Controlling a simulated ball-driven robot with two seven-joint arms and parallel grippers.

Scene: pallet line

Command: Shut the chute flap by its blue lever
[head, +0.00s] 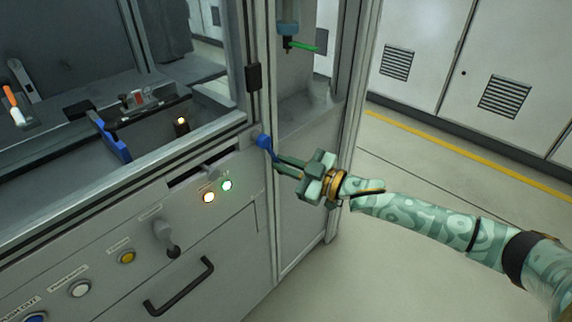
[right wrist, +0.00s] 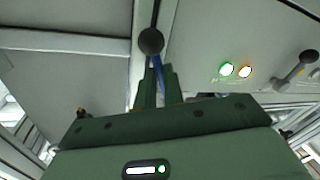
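The blue lever (head: 264,142) sits at the right corner of the machine's front, beside the upright frame post. My right gripper (head: 277,160) is at the lever's lower part, with its fingers pointing left toward the machine. In the right wrist view, the two green fingers (right wrist: 158,86) are close together with the blue lever (right wrist: 158,68) between them, and they look shut on it. A dark round knob shows just beyond the fingertips. I cannot clearly make out the chute flap or how far open it is. My left gripper is not in view.
A blue clamp (head: 113,141) lies inside the machine. The floor to the right is clear.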

